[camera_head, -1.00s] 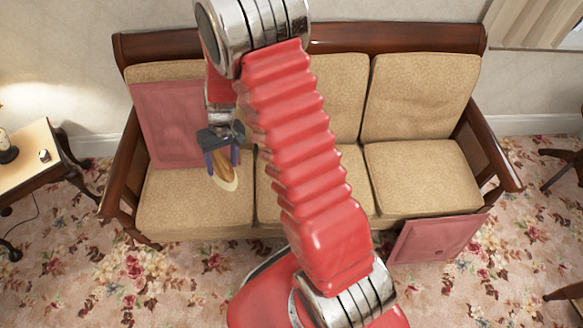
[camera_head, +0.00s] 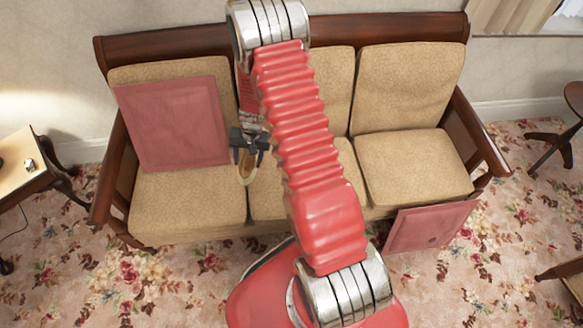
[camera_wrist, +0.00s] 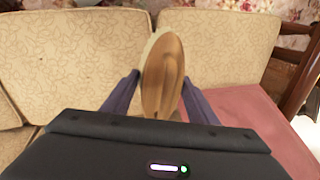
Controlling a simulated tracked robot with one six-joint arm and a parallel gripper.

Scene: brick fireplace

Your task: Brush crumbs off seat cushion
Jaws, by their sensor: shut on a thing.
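My gripper (camera_head: 248,145) is shut on an oval wooden brush (camera_head: 247,168), whose pale rim points down. In the wrist view the brush (camera_wrist: 163,72) stands between the two dark blue fingers. It is over the seam between the sofa's left seat cushion (camera_head: 188,205) and its middle seat cushion (camera_head: 268,200). I cannot tell whether the brush touches the fabric. The right seat cushion (camera_head: 415,168) is bare. My arm covers part of the middle seat. I can make out no crumbs on the tan patterned fabric.
A pink square cushion (camera_head: 173,125) leans on the left backrest; it also shows in the wrist view (camera_wrist: 245,115). Another pink cushion (camera_head: 430,225) leans against the sofa's front right. Wooden armrests (camera_head: 475,130) bound the sofa. A side table (camera_head: 28,165) stands left on flowered carpet.

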